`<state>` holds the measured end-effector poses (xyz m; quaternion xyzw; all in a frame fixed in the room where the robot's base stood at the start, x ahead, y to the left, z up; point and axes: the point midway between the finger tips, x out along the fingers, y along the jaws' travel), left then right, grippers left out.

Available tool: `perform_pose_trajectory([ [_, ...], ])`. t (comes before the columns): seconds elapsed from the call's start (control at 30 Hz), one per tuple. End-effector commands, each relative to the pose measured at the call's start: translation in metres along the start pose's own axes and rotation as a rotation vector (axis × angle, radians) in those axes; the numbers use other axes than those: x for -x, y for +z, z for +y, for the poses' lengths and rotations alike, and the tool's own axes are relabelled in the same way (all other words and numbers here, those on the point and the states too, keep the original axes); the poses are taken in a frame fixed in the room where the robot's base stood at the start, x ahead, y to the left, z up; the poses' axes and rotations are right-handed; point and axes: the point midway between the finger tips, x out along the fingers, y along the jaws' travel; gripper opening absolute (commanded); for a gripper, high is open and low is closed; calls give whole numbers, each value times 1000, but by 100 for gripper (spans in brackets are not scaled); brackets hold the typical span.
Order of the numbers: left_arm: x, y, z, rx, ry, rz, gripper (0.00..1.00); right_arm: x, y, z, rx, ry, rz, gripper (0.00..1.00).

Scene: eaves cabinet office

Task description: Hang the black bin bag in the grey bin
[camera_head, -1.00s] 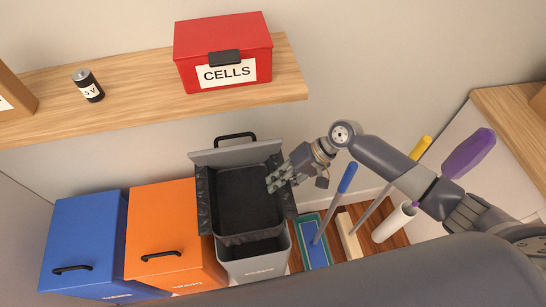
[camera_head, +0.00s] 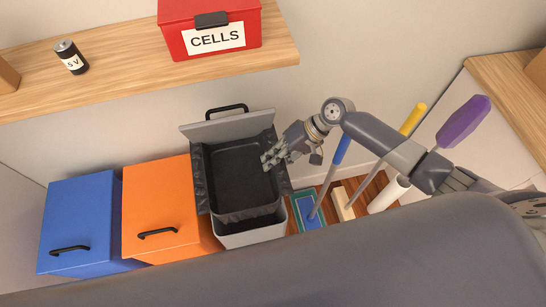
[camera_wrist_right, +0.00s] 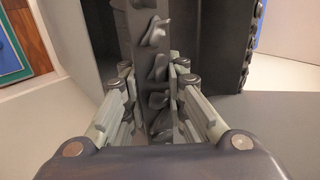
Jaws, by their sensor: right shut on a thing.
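The black bin bag (camera_head: 243,180) is spread open at the mouth of the grey bin (camera_head: 252,235), its folded edge hanging outside the walls. The bin's lid (camera_head: 228,130) stands open behind it. Part of the bin's front shows below the bag's front edge. My right gripper (camera_head: 272,158) is at the bag's right edge, shut on it. In the right wrist view, the crinkled edge of the bag (camera_wrist_right: 158,75) runs between the fingers. My left gripper is not in view.
An orange bin (camera_head: 165,205) and a blue bin (camera_head: 80,220) stand shut to the left. A wooden shelf (camera_head: 120,85) above holds a red CELLS box (camera_head: 215,30) and a battery (camera_head: 70,57). Long-handled brushes and a mop (camera_head: 310,212) stand to the right, close to my right arm.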

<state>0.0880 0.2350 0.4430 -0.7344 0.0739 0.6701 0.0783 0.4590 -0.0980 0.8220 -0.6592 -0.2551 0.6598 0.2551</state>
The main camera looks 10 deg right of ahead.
Motion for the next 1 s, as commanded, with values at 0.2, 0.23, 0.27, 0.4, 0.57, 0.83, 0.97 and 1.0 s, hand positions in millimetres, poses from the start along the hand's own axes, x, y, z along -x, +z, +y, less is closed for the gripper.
perform_pose_trajectory([
  [0.2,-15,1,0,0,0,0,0,-16,0,13,-1,-2,0,0],
  [0.23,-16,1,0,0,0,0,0,-18,0,15,-1,-2,0,0],
  [0.27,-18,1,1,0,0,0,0,-19,0,17,-1,-2,0,0],
  [0.4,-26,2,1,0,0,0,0,-28,0,24,-1,-2,0,0],
  [0.57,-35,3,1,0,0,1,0,-37,0,33,0,-2,0,0],
  [0.83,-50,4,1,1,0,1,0,-53,0,48,-1,-1,0,0],
  [0.97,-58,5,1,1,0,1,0,-61,0,54,0,-2,1,0],
  [1.0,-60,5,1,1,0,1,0,-63,0,56,0,-2,1,0],
])
